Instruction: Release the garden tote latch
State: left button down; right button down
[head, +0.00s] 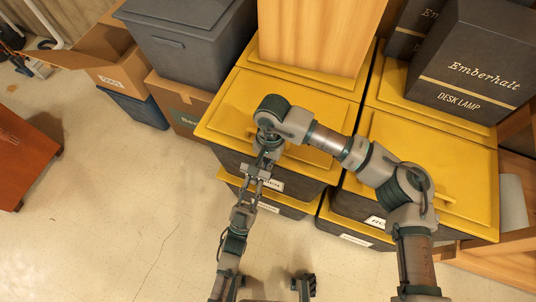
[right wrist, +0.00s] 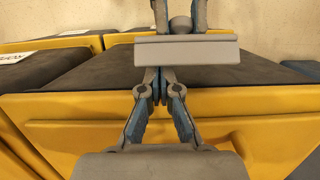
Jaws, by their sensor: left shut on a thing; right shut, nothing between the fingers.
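The tote has a yellow lid (head: 225,112) and a dark body (head: 310,192); its white label is partly covered by my grippers. In the right wrist view its yellow rim (right wrist: 275,115) and dark front (right wrist: 265,75) lie behind the fingers. A flat grey latch piece (right wrist: 205,52) shows there. My left gripper (right wrist: 180,20) is shut on this piece from the opposite side; it also shows in the head view (head: 252,188). My right gripper (right wrist: 158,82) is shut and empty, its tips at the latch's near edge; touching is unclear. In the head view it points down (head: 264,160) before the tote.
A wooden box (head: 315,35) stands on the lid. More yellow-lidded totes stand below and to the right (head: 430,155), with a Desk Lamp box (head: 470,65) on top. Cardboard boxes (head: 178,105) and a grey bin (head: 185,45) are at left. Floor (head: 110,200) is clear front left.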

pick_arm(q)
jog(key=shift+f, duration=0.1)
pick_arm(e)
jog(key=shift+f, duration=0.35)
jog(key=shift+s, duration=0.1)
jog(key=shift+s+a+f, duration=0.25)
jog(key=shift+s+f, duration=0.15)
jog(key=shift+s, duration=0.2)
pick_arm(q)
jog(key=c, duration=0.9)
grip_release()
pick_arm(e)
jog(key=shift+s, duration=0.1)
jog(key=shift+r, duration=0.1)
